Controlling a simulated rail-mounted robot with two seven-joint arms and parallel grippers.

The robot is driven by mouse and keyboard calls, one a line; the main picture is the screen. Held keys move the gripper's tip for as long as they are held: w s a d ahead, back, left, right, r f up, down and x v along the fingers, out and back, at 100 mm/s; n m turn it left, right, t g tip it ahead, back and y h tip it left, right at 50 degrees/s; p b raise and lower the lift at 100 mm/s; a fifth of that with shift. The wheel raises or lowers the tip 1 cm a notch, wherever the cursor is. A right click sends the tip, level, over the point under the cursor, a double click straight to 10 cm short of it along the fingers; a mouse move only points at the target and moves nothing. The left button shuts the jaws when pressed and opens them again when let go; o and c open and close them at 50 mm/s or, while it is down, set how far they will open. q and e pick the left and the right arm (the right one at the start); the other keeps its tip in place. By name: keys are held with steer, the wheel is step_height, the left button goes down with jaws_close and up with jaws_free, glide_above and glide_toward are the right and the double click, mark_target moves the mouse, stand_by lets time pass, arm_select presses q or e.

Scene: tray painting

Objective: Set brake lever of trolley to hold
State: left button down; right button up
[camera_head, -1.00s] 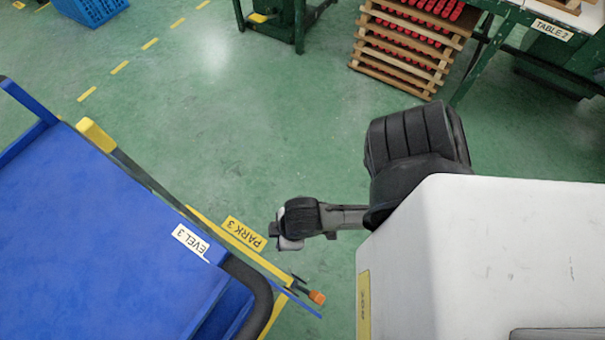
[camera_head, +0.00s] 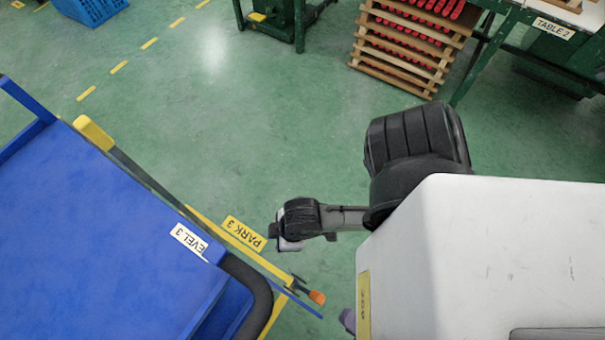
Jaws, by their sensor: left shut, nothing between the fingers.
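The trolley (camera_head: 95,215) has a blue deck, a label reading "EVEL 3" and yellow corner parts. A short dark lever with an orange tip (camera_head: 317,298) sticks out near the trolley's lower right corner. I cannot tell its setting from here. My left gripper (camera_head: 288,245) shows small and partly hidden under the dark end of my arm, above the floor. It is shut and empty. It is up and to the left of the orange tip, apart from it. My right gripper cannot be made out.
A yellow "PARK 3" floor label (camera_head: 243,233) lies beside the trolley. A large white body with a yellow label (camera_head: 363,305) fills the lower right. Wooden racks (camera_head: 405,50) and a green table marked "TABLE 2" (camera_head: 552,29) stand at the back. Open green floor lies between.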

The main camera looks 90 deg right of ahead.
mark_target(307, 292)
arm_select(q)
steer(key=b+x, duration=0.1)
steer(key=x, duration=0.5)
steer(key=shift+w+r, duration=0.2)
steer(key=shift+w, duration=0.05)
arm_select(e)
steer(key=shift+d+f, duration=0.15)
steer(key=shift+f, duration=0.6)
arm_select(q)
steer(key=shift+d, duration=0.15)
arm_select(e)
steer(key=shift+r, duration=0.1)
